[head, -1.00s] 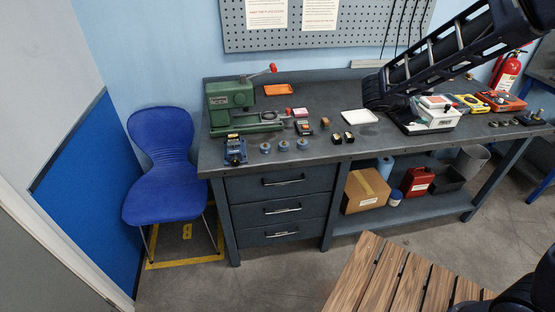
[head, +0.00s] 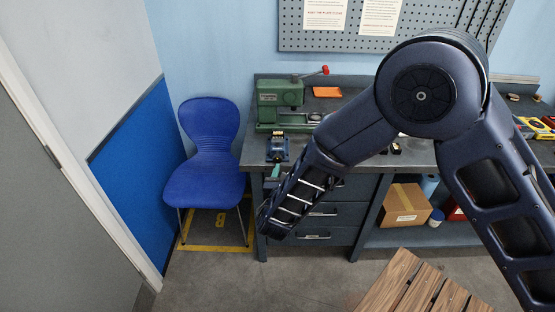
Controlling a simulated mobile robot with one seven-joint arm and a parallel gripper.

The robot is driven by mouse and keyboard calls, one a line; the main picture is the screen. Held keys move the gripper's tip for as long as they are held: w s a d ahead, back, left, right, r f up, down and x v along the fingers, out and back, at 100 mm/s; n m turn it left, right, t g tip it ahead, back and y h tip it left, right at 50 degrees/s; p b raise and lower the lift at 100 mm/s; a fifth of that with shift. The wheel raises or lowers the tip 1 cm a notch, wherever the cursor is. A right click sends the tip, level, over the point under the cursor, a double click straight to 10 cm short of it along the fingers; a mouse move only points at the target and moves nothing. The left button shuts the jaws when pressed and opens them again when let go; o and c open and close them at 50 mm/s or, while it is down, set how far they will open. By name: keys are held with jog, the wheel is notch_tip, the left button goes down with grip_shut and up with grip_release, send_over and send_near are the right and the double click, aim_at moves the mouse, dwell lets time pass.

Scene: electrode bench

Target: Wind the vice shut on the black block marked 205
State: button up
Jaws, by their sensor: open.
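The small blue vice (head: 278,151) stands at the front left edge of the bench top. A small dark block with a pale yellowish mark (head: 277,134) shows at the top of the vice; its number is too small to read, and I cannot tell how firmly the jaws sit on it. My gripper (head: 273,173) is mostly hidden behind my forearm; a teal part of it shows just in front of and below the vice, at the bench's front edge. It appears open and apart from the block. The vice's winding handle cannot be made out.
A green press (head: 279,95) with a red-knobbed lever stands behind the vice. A blue chair (head: 205,165) stands left of the bench. My arm hides much of the bench middle. A slatted wooden top (head: 405,285) is at the front.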

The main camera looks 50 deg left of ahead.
aim_at(277, 161)
jog(key=s+a+f+n+g+y, duration=0.1)
jog(key=s+a+f+n+y, duration=0.1)
jog(key=s, duration=0.2)
jog(key=x, duration=1)
jog(key=shift+w+d+f, duration=0.15)
jog(key=shift+w+d, duration=0.05)
jog(key=shift+w, duration=0.05)
jog(key=c, duration=0.9)
